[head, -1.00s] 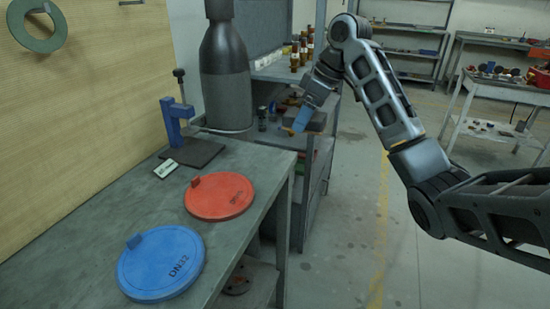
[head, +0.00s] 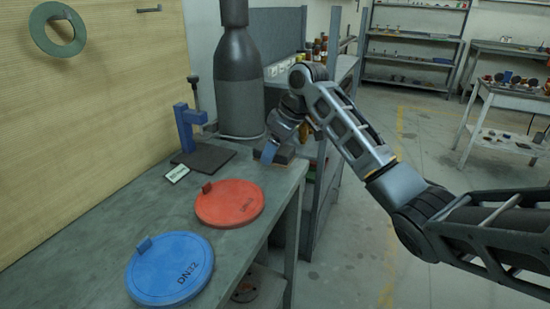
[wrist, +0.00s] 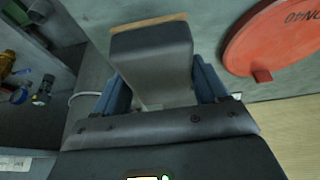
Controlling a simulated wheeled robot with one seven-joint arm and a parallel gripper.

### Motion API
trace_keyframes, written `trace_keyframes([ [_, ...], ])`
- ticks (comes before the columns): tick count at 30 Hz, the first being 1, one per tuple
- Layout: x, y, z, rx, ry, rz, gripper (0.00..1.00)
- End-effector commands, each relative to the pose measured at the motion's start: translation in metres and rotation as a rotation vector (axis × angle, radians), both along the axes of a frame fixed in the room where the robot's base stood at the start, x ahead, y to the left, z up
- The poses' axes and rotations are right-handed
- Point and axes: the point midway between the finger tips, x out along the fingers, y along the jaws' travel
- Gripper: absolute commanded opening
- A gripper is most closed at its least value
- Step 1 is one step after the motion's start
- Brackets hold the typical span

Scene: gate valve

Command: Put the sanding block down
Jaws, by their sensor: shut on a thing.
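The sanding block, a dark grey block with a thin tan layer, is held in my gripper (head: 270,150). In the head view the block (head: 285,155) is at the far right corner of the grey workbench (head: 120,215), partly hidden by the blue fingers. I cannot tell whether it touches the bench top. In the wrist view the block (wrist: 150,50) fills the space between the two blue fingers, its tan edge away from the palm.
A red disc (head: 230,204) and a blue disc (head: 170,270) lie on the bench nearer me. A blue clamp stand (head: 187,130) on a dark plate, a small label (head: 176,173) and a large grey cylinder (head: 238,95) are at the back. Bare bench lies around the red disc.

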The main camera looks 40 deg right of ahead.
Motion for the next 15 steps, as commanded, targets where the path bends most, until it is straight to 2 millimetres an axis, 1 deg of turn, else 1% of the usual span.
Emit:
trace_keyframes([
  [3,-0.001,0.000,-0.017,0.001,0.002,-0.001,0.44],
  [6,-0.001,0.000,-0.029,0.001,0.001,-0.001,0.44],
  [15,-0.001,0.000,-0.032,0.000,0.000,0.000,0.44],
])
